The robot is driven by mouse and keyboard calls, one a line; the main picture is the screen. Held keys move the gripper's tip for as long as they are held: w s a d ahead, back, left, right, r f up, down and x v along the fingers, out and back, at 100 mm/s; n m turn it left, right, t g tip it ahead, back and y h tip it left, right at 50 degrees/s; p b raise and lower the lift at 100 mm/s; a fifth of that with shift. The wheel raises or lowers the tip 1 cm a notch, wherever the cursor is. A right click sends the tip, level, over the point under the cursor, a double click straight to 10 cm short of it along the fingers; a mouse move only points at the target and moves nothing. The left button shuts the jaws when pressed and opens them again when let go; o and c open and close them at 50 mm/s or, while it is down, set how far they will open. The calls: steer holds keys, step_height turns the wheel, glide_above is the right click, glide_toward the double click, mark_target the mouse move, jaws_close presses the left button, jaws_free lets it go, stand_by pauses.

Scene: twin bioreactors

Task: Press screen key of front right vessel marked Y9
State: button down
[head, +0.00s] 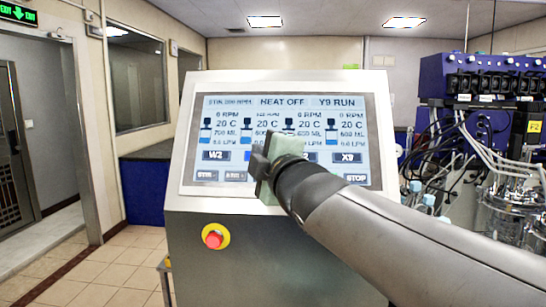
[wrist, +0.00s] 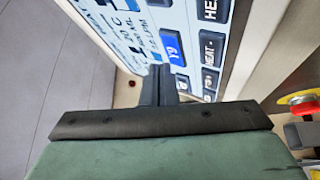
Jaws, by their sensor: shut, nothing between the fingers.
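The screen (head: 330,115) on the grey console shows several vessel columns with keys below them and reads "Y9 RUN" at top right. In the wrist view the key marked Y9 (wrist: 172,46) is lit bright blue, just beyond my fingertips. In the head view my gripper covers the middle of the key row; a blue key edge (head: 247,156) shows beside it. The W2 key (head: 216,155) and X9 key (head: 347,157) are clear. My gripper (wrist: 160,72) is shut and empty, its fingers pointing at the screen near Y9. Whether they touch it I cannot tell.
A red stop button (head: 214,239) on a yellow ring sits below the screen; it also shows in the wrist view (wrist: 302,98). Dark keys marked HEAT (wrist: 212,48) lie beside Y9. Bioreactor glassware and tubing (head: 510,210) stand at right. Floor at left is open.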

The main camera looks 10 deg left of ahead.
steer(key=s, duration=0.1)
steer(key=s+r, duration=0.1)
steer(key=s, duration=0.1)
steer(key=s+r, duration=0.1)
steer(key=shift+s+d+r, duration=0.15)
steer(key=shift+d+r, duration=0.05)
steer(key=shift+r, duration=0.05)
stand_by(0.3)
